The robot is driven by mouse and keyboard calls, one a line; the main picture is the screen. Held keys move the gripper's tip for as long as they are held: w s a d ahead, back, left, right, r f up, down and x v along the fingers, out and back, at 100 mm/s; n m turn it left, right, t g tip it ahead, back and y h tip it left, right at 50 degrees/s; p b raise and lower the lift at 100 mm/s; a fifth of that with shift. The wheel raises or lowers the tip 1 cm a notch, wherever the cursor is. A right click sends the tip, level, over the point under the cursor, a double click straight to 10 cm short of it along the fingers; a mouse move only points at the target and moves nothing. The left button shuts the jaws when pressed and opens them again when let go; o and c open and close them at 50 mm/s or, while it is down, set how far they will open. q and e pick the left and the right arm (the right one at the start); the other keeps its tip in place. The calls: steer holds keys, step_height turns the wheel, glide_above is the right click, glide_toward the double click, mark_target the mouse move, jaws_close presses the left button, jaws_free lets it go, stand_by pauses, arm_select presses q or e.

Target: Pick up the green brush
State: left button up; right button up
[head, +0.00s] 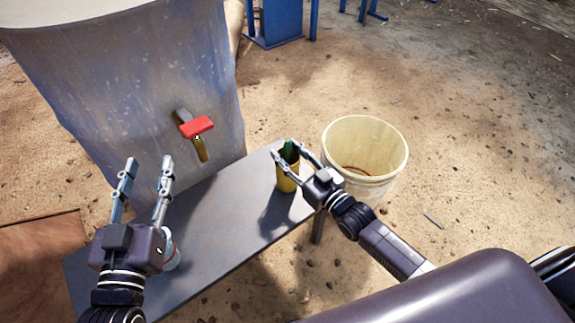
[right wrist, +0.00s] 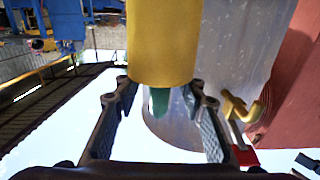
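The green brush (head: 291,150) stands in a yellow cup (head: 286,183) near the far right end of the narrow grey bench. My right gripper (head: 286,152) is open at the cup's mouth, with its fingers on either side of the brush. In the right wrist view, which looks upside down, the brush (right wrist: 159,101) sticks out of the cup (right wrist: 163,40) between the spread fingers; no contact is clear. The brush's lower part is hidden in the cup. My left gripper (head: 148,164) is open and empty over the bench's left part.
A large grey metal barrel (head: 130,85) with a red-handled tap (head: 197,127) stands behind the grey bench (head: 222,214). A cream bucket (head: 364,150) stands right of the cup, close to my right gripper. A small partly hidden object (head: 172,255) is beside my left gripper.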

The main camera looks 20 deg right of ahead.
steer(key=shift+w, duration=0.1)
jaws_close()
stand_by(0.4)
steer(key=shift+r, duration=0.2)
